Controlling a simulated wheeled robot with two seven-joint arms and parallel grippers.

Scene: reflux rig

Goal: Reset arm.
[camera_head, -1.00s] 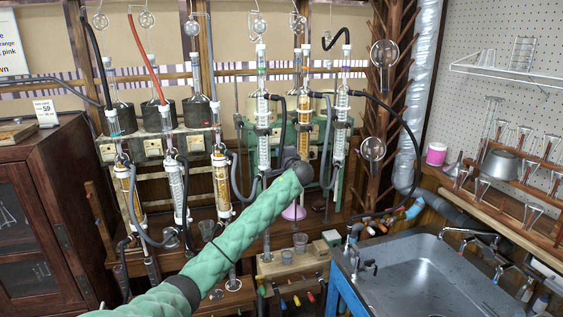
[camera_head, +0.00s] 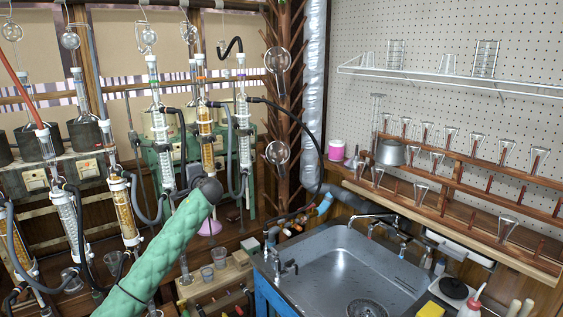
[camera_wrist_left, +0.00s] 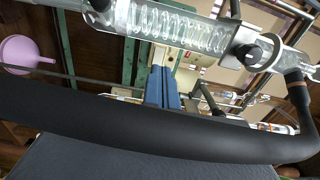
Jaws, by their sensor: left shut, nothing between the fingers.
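My left arm, in a green padded sleeve, reaches from the bottom left of the head view toward the glass reflux rig. In the left wrist view my left gripper (camera_wrist_left: 164,88) shows as two blue fingers close together, shut and empty. A black hose (camera_wrist_left: 150,128) crosses the wrist view below them. A coiled glass condenser (camera_wrist_left: 180,30) lies across the top of that view, apart from the fingers as far as I can see. My right gripper is not in view.
Several condensers, including one with amber liquid (camera_head: 207,138), stand behind the arm with hoses around them. A pink-purple funnel (camera_wrist_left: 22,54) is left in the wrist view.

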